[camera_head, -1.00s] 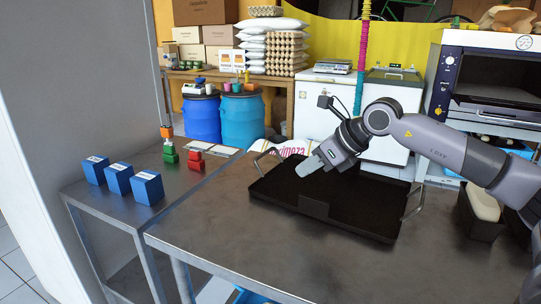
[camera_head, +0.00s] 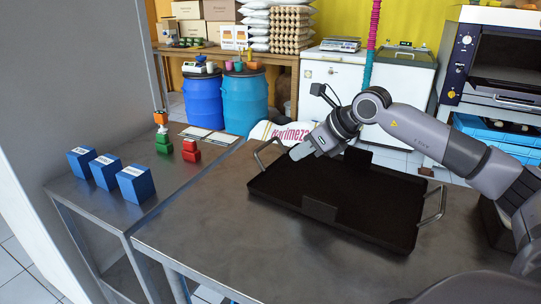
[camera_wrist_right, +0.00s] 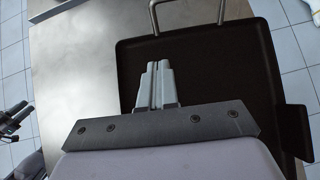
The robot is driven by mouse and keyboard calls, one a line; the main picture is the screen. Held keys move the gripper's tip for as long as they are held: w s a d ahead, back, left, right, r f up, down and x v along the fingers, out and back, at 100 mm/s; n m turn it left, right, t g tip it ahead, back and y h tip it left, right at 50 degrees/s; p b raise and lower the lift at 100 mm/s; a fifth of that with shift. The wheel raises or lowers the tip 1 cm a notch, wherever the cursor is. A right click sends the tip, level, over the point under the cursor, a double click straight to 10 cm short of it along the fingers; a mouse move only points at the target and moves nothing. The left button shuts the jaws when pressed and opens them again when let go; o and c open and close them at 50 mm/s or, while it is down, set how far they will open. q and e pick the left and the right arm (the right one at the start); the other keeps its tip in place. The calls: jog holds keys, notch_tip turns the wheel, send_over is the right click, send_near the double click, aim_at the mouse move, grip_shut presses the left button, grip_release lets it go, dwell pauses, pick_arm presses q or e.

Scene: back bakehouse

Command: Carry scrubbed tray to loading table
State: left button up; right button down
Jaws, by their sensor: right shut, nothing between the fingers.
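The tray (camera_head: 368,205) is black, shallow and rectangular, with a wire handle at each short end. It lies flat on the metal table (camera_head: 215,225) in the head view. Its left handle (camera_head: 268,152) stands near my right gripper (camera_head: 297,153). That gripper is shut and empty, above the tray's left end. In the right wrist view the tray (camera_wrist_right: 255,70) lies under the closed fingers (camera_wrist_right: 157,72), and a handle (camera_wrist_right: 188,30) is ahead of them. My left gripper does not show in the head view.
Blue barrels (camera_head: 245,101) and a white chest (camera_head: 330,88) stand behind. The metal table's front left is clear.

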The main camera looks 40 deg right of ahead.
aim_at(270, 177)
jog(key=x, duration=0.6)
jog(key=shift+a, duration=0.15)
jog(key=shift+w+a, duration=0.15)
jog(key=shift+w, duration=0.4)
jog(key=shift+w+a, duration=0.15)
jog(key=shift+w, duration=0.35)
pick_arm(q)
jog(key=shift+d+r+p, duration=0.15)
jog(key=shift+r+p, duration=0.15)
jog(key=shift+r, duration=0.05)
pick_arm(e)
jog(key=shift+w+a+f, duration=0.1)
jog(key=shift+w+a, duration=0.05)
jog(key=shift+w, duration=0.3)
jog(key=shift+w+a, duration=0.2)
jog(key=shift+w, duration=0.25)
